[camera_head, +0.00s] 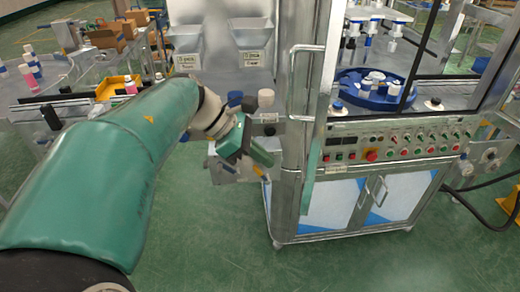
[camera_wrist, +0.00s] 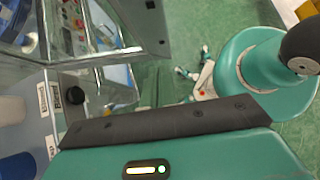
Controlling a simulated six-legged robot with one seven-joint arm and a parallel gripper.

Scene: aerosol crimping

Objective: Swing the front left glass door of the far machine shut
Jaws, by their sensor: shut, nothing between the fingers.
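The far machine is a metal cabinet with a control panel (camera_head: 400,142) on its front. Its front left glass door (camera_head: 318,95) stands out from the front, seen nearly edge-on, so it is open. A long upright metal handle (camera_head: 292,85) is on the door's left side. My gripper (camera_head: 258,165) is shut and empty, left of the door and low beside the machine. I see no clear contact with the door. In the wrist view, my gripper's teal body and dark edge fill the bottom, and metal framing with clear panels (camera_wrist: 85,55) lies at the upper left.
A blue round tray (camera_head: 350,92) with white-topped parts sits inside the machine. Two labelled bins (camera_head: 250,40) stand behind my gripper. A table with bottles and boxes (camera_head: 105,38) is at the far left. Green floor (camera_head: 225,235) is clear in front of the machine.

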